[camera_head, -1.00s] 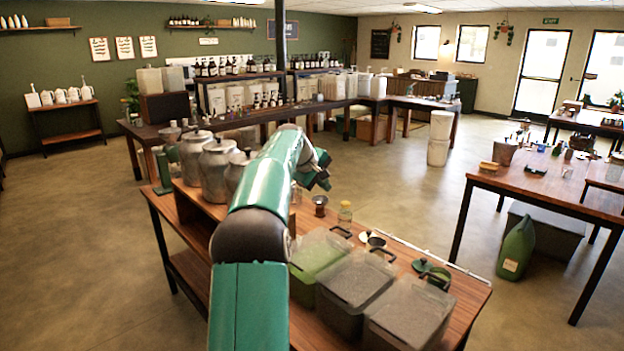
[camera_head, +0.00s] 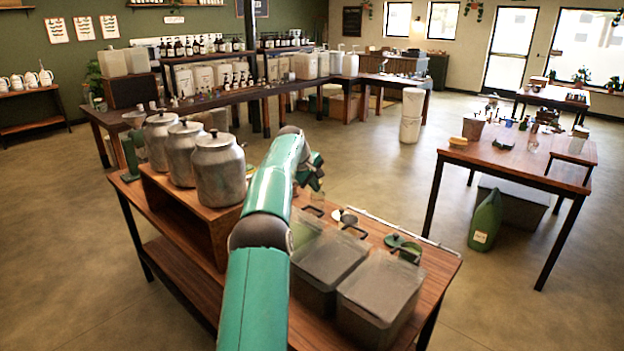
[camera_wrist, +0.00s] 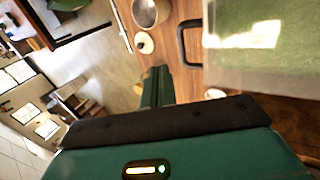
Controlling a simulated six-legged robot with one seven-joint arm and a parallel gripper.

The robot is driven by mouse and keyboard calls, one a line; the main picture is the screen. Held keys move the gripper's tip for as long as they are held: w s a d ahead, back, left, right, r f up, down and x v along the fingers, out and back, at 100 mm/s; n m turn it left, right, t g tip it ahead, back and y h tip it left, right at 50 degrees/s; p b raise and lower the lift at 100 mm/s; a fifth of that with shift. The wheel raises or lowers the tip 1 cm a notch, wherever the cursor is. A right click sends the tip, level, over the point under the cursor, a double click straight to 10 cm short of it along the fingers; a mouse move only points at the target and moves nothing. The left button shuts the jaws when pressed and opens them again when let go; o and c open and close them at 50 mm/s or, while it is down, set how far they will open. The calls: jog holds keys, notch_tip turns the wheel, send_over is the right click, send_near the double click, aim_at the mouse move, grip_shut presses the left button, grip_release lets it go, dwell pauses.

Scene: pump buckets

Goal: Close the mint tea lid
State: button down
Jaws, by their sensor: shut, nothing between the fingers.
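A clear tub with green contents (camera_head: 304,232) stands on the wooden table; it may be the mint tea, but no label is readable. My arm hides much of it in the head view. In the wrist view the green tub (camera_wrist: 262,45) fills the upper right, with a dark handle (camera_wrist: 183,45) at its left side. I cannot tell whether its lid is fully down. My gripper (camera_head: 314,172) is beyond the tub in the head view. In the wrist view my gripper (camera_wrist: 157,74) is shut and empty, left of the handle and apart from it.
Two grey-lidded tubs (camera_head: 328,260) (camera_head: 383,288) stand to the right of the green one. Several metal jars (camera_head: 219,170) stand on a raised wooden shelf at left. A metal cup (camera_wrist: 150,12) and small round pale item (camera_wrist: 144,43) lie near my fingers. Open floor lies beyond the table.

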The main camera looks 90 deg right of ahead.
jog(key=w+a+x, duration=0.1)
jog(key=x, duration=0.6)
jog(key=shift+f, duration=0.6)
jog(key=shift+r, duration=0.1)
jog(key=v, duration=1.3)
jog(key=shift+r, duration=0.4)
